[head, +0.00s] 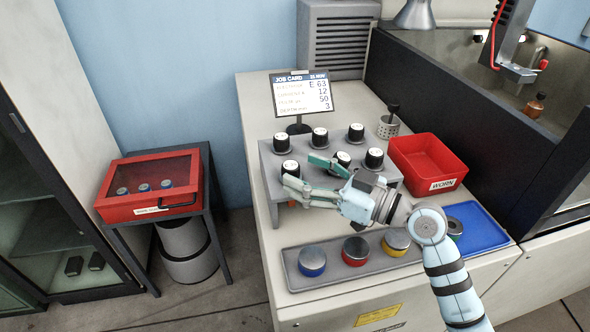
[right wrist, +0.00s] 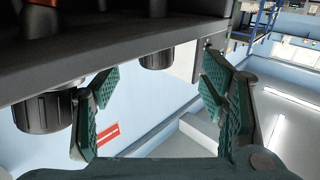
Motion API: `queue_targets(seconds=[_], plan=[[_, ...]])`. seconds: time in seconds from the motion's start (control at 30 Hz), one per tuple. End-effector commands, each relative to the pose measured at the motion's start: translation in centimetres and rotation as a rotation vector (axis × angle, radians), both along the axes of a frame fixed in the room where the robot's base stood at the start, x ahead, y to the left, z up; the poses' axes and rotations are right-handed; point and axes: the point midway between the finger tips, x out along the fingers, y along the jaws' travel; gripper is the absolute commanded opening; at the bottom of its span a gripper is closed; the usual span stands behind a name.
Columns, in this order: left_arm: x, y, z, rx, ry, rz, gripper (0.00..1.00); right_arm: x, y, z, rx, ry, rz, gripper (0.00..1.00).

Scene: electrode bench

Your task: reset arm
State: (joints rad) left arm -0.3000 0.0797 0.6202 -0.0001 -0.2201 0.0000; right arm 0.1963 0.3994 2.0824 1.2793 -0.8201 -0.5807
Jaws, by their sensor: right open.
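My right gripper (head: 299,171) is open over the front part of the grey electrode rack (head: 268,163), its fingers pointing left. The rack bears several black electrode holders with white tops, such as one at the back (head: 320,137) and one near the fingers (head: 290,168). The hand and fingers partly cover the front row. In the right wrist view the open fingers (right wrist: 150,92) stand wide apart with nothing between their pads. A black holder (right wrist: 45,112) shows beside the left finger there; I cannot tell if they touch. My left gripper is not in view.
A grey tray (head: 325,283) with blue, red and yellow capped pots lies in front of the rack. A red WORN bin (head: 432,150) and a blue tray (head: 489,240) are right. The job card screen (head: 301,93) stands behind. A red case (head: 150,205) sits left.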

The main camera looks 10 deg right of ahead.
Motion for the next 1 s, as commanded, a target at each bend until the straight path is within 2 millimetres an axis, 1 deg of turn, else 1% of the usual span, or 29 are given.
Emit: queue_targets(seconds=[0.03,0.13,0.3,0.77,0.87,1.0], plan=[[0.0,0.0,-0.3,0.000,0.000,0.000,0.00,-0.3,-0.5,-0.3,-0.008,0.002,-0.004,0.74],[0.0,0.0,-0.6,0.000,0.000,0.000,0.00,-1.0,-1.3,-0.4,-0.008,0.002,-0.006,0.74],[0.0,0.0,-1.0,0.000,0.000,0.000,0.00,-2.0,-2.1,-0.3,-0.005,0.002,-0.002,0.74],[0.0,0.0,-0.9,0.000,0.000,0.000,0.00,-2.2,-2.2,0.0,-0.001,0.001,-0.001,0.74],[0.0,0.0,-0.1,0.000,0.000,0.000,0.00,-2.2,-2.2,0.8,-0.001,0.001,-0.001,0.74],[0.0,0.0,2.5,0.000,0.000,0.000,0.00,-2.2,-2.2,3.4,-0.001,0.001,-0.001,0.74]])
